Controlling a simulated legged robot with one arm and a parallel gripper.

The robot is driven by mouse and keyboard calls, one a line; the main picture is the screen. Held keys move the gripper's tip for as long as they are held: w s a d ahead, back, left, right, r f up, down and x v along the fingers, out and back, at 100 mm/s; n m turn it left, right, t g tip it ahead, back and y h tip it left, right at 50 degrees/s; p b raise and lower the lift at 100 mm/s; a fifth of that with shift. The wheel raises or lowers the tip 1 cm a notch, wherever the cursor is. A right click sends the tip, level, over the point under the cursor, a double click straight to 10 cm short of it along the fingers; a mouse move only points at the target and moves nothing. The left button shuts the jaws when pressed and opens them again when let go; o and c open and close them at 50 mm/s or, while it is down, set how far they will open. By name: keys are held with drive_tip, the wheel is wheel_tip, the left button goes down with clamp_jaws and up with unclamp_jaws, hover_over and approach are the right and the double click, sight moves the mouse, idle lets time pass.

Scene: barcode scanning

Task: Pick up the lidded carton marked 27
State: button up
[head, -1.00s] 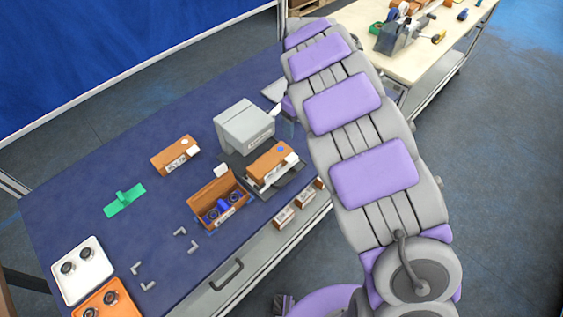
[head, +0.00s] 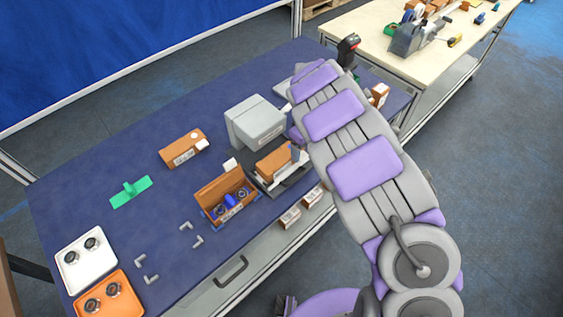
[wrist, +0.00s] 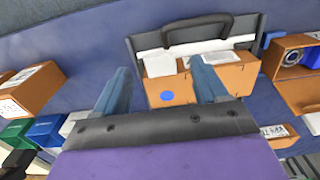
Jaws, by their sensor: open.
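A lidded brown carton with a blue dot (wrist: 188,88) lies between and just beyond my gripper's fingers in the wrist view; in the head view the carton (head: 272,163) sits on a dark platform (head: 290,178). Another lidded carton (head: 183,148), with a white label, lies on the blue table to the left. I cannot read a clear 27 on either. My arm hides most of the gripper in the head view.
An open carton (head: 226,196) with parts stands just left of the platform. A grey machine (head: 256,122) stands behind it. A green piece (head: 131,191), a white tray (head: 86,261) and an orange tray (head: 108,298) are further left. A cream workbench (head: 420,50) is at upper right.

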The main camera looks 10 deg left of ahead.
sight(304, 156)
drive_tip(key=f, duration=0.2)
drive_tip(key=f+b, duration=0.1)
drive_tip(key=f, duration=0.1)
drive_tip(key=shift+a, duration=0.3)
drive_tip(key=shift+d+f, duration=0.25)
drive_tip(key=shift+f, duration=0.15)
drive_tip(key=shift+d+r, duration=0.1)
drive_tip(key=shift+d, duration=0.1)
drive_tip(key=shift+a, duration=0.35)
drive_tip(key=c, duration=0.8)
drive_tip(key=shift+d, duration=0.2)
drive_tip(key=c, duration=0.4)
